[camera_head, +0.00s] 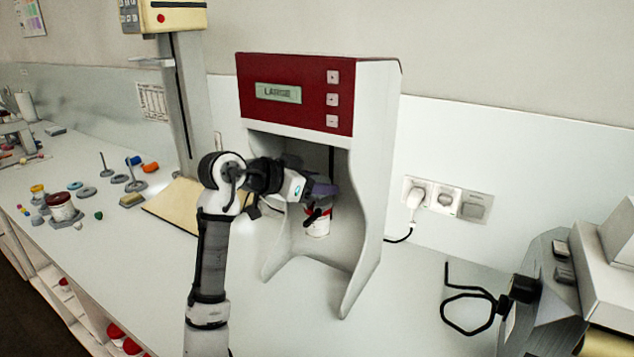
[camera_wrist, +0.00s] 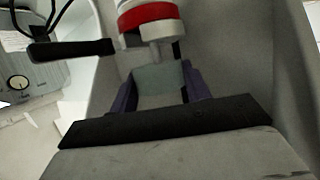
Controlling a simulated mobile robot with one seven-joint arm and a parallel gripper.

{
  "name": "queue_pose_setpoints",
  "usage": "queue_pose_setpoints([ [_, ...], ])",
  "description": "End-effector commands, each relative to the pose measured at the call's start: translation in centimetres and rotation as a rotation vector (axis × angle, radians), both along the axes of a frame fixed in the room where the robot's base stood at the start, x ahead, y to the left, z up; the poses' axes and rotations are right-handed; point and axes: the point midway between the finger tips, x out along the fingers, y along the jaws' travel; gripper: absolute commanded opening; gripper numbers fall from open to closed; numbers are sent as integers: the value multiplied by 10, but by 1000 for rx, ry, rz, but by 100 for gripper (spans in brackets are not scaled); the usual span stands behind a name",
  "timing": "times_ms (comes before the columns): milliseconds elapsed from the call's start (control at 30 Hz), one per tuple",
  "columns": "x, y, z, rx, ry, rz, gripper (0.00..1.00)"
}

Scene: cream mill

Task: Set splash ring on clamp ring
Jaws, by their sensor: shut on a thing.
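My gripper (camera_head: 322,189), with purple fingers, reaches into the open bay of the red and white machine (camera_head: 367,150). In the wrist view my gripper (camera_wrist: 160,75) is shut on a pale grey piece (camera_wrist: 158,77). I cannot tell whether this piece belongs to the splash ring. A round white part with a red band (camera_wrist: 150,13) is just beyond the fingers. In the head view a red and white round part (camera_head: 318,227) is low in the bay, below the fingers. I cannot make out the clamp ring for certain; the arm and gripper hide part of the bay.
The machine's side walls stand close on both sides of my gripper. A black handle (camera_wrist: 70,49) is at left in the wrist view. A tall column stand (camera_head: 181,100) is to the left. A black hook (camera_head: 466,302) is at right.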

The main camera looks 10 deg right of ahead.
Motion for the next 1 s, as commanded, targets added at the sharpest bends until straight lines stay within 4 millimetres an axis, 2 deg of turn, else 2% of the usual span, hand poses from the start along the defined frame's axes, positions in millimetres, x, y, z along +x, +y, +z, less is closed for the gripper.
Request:
queue_pose_setpoints([
  [33,0,-4,-16,-4,19,-6,26],
  [500,0,-5,-25,-2,20,-8,26],
  [967,0,-5,-27,-1,21,-10,26],
  [1000,0,-5,-27,-1,21,-10,52],
])
